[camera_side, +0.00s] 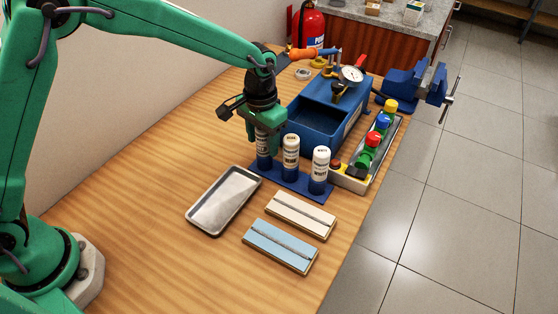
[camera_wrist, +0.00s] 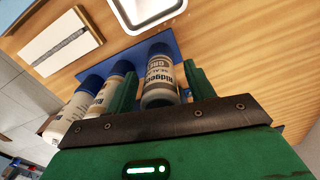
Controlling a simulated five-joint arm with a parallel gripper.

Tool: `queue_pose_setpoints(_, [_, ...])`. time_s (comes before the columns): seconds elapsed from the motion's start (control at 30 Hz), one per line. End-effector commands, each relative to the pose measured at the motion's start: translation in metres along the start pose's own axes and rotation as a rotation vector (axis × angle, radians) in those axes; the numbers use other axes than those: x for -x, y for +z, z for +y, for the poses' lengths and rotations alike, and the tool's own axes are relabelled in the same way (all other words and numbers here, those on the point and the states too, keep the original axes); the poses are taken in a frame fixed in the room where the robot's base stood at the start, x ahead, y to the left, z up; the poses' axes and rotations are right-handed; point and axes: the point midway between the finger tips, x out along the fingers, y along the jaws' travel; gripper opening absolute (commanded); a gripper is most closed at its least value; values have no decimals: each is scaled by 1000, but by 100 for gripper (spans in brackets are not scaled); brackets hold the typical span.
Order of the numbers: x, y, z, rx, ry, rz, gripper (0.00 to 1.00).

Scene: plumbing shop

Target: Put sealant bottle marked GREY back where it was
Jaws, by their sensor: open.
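The sealant bottle marked GREY (camera_side: 263,158) stands upright at the left end of the blue rack (camera_side: 291,183). Two similar white bottles, a middle one (camera_side: 291,155) and a right one (camera_side: 320,165), stand in the same rack.
A metal tray (camera_side: 192,216), a white block (camera_side: 300,215) and a light blue block (camera_side: 280,246) lie in front of the rack. The left table area is clear.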

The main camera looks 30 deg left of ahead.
Motion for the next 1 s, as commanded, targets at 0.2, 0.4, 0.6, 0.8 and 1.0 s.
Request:
queue_pose_setpoints(0.2, [14,-1,0,0,1,4,54])
queue_pose_setpoints(0.4, [40,-1,0,0,1,5,54])
queue_pose_setpoints(0.6, [74,-1,0,0,1,4,54])
queue_pose_setpoints(0.8, [105,-1,0,0,1,4,54])
queue_pose_setpoints(1.0, [125,-1,0,0,0,3,54])
